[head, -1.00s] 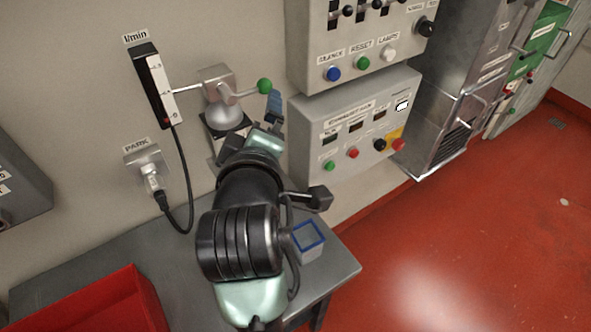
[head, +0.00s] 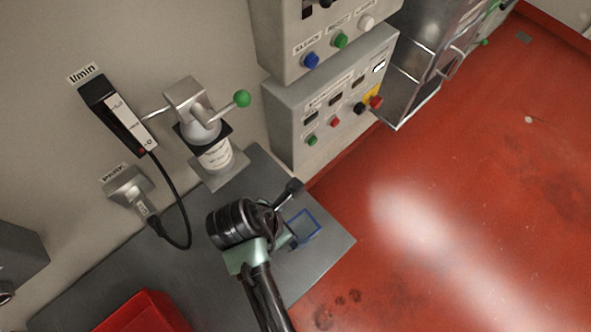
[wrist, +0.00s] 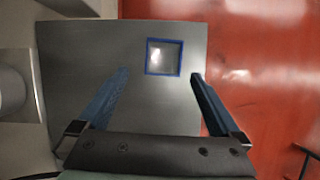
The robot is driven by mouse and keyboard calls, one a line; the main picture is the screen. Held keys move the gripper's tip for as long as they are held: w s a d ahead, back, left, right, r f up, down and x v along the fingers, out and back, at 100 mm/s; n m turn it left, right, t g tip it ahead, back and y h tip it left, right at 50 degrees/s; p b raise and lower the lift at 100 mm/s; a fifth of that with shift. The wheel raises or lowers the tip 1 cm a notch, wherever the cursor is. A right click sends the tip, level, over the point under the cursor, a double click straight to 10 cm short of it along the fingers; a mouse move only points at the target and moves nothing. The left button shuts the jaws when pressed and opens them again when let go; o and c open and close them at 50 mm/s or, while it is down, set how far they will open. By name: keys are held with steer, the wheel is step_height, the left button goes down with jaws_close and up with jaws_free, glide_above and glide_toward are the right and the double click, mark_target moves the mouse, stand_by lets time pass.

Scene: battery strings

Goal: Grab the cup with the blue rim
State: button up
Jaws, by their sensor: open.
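The cup with the blue rim (head: 303,226) stands upright on the grey table near its right corner in the head view, partly hidden by my arm. In the wrist view the cup (wrist: 164,58) is seen from above, its square blue rim clear, beyond my fingertips and between their lines, closer to the right one. My gripper (wrist: 158,75) is open and empty, with its two blue fingers apart. The fingers do not appear to touch the cup. In the head view my wrist hides most of the gripper.
The grey table (head: 262,172) has a red bin (head: 145,315) at its front left. A dispenser with a green knob (head: 212,150) stands at the back by the wall. A control box (head: 335,100) hangs behind the table. Red floor (head: 450,200) lies to the right.

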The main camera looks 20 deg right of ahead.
glide_toward(311, 227)
steer(key=shift+p+x, duration=0.8)
steer(key=shift+x, duration=2.3)
steer(key=c, duration=1.3)
steer(key=shift+o, duration=0.2)
steer(key=shift+r, duration=0.15)
